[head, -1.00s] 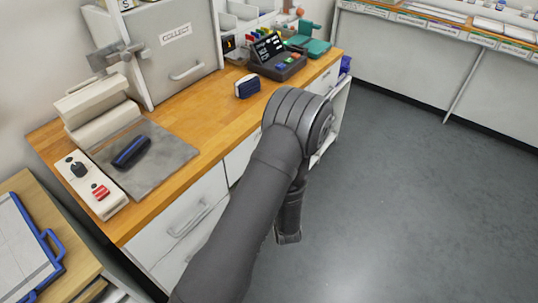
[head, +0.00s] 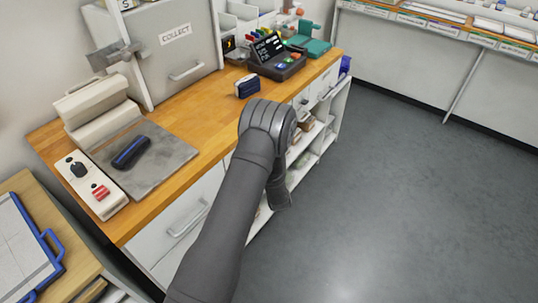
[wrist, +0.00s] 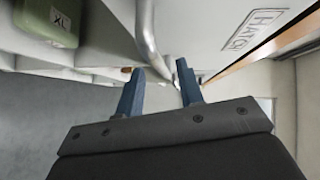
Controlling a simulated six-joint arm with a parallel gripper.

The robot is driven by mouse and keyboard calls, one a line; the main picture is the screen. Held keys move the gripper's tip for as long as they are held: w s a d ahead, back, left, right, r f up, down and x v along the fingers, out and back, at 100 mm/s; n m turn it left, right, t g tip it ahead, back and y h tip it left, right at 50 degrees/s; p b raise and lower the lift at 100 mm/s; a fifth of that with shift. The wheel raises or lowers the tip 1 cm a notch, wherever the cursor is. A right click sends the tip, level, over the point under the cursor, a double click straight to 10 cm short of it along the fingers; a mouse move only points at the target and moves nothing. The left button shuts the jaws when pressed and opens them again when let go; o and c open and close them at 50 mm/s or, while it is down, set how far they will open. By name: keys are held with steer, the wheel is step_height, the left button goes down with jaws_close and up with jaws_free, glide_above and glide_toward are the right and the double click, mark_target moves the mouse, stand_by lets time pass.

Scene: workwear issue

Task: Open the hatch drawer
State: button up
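In the head view my arm reaches down in front of the wooden counter and hides the fingers. I cannot make out the hatch label there.
A green box (wrist: 48,20) marked "XL" is at the upper left of the wrist view. In the head view, another white drawer (head: 180,222) with a handle is left of my arm and open shelves (head: 312,138) are right of it. The grey floor (head: 420,190) at right is clear.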

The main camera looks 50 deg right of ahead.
steer(key=shift+x, duration=1.7)
jaws_close()
